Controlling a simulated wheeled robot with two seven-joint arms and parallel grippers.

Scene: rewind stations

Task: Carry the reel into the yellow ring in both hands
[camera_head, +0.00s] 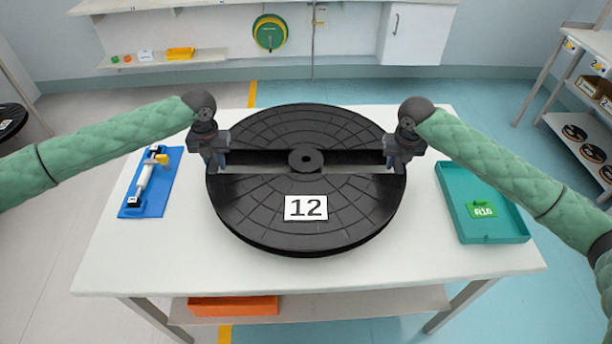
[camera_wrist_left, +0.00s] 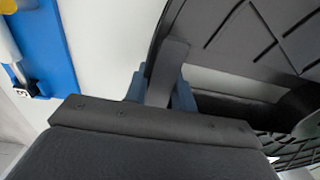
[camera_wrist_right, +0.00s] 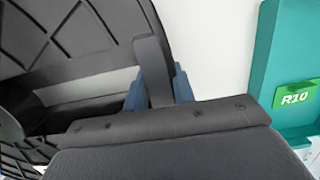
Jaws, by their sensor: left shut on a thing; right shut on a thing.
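The reel (camera_head: 306,222) is a large black disc with a central hub and a white label reading 12, over the white table in the head view. My left gripper (camera_head: 216,165) is shut on its left side, and my right gripper (camera_head: 396,162) is shut on its right side. In the left wrist view the reel's flange (camera_wrist_left: 240,45) runs beside the left fingers (camera_wrist_left: 165,90). In the right wrist view the flange (camera_wrist_right: 85,35) is beside the right fingers (camera_wrist_right: 155,85). I cannot tell whether the reel touches the table. No yellow ring shows.
An orange box (camera_head: 233,306) sits on the lower shelf. Shelving (camera_head: 590,120) stands at far right.

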